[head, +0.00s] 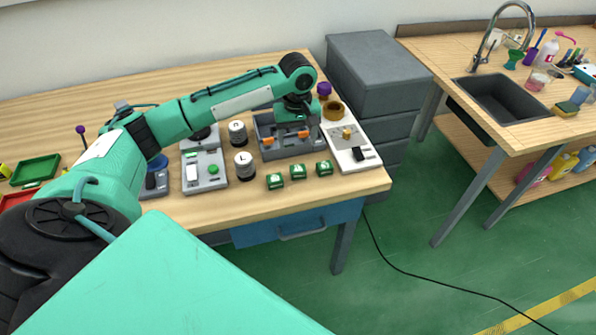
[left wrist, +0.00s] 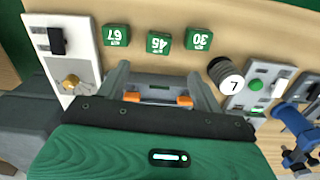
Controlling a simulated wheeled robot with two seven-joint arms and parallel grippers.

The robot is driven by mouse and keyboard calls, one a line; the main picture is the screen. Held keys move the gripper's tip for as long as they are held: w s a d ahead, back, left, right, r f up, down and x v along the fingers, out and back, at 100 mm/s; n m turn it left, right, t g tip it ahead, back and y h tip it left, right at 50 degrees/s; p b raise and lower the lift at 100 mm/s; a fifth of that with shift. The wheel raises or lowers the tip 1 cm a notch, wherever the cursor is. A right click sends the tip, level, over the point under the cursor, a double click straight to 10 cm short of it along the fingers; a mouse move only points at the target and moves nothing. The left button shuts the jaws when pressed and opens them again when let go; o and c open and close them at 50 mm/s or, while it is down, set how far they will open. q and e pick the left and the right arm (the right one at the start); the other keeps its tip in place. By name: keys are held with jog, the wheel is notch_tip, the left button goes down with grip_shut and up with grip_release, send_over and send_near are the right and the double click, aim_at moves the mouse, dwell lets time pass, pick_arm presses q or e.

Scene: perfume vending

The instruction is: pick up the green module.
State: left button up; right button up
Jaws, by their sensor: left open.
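Several small green blocks with white markings stand on the wooden table, apart from each other. In the head view they are the left block (head: 275,181), the middle block (head: 298,172) and the right block (head: 324,168). In the left wrist view they read 67 (left wrist: 115,35), 45 (left wrist: 158,42) and 30 (left wrist: 198,38), upside down. My left gripper (head: 286,137) is open, with orange finger pads apart, over the grey tray (head: 262,122), behind the blocks. It also shows in the left wrist view (left wrist: 158,98), with no green block between its fingers. My right gripper is not seen.
Two black-and-white cylinders (head: 244,166) (head: 237,132) stand left of the tray. A grey switch panel (head: 204,172) is farther left. A white panel (head: 350,156) with a gold knob is on the right. A grey drawer unit (head: 375,75) stands behind the table's right end.

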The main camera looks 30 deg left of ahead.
pick_arm(q)
send_over(298, 169)
notch_tip(298, 169, down, 6)
jog(key=shift+a+f+p, duration=0.1)
jog(key=shift+f+p, duration=0.05)
jog(key=shift+p, duration=0.2)
notch_tip(298, 169, down, 4)
jog(key=shift+f+p, duration=0.1)
jog(key=shift+p, duration=0.6)
jog(key=shift+f, duration=0.55)
jog(key=c, duration=1)
jog(key=shift+c, duration=0.4)
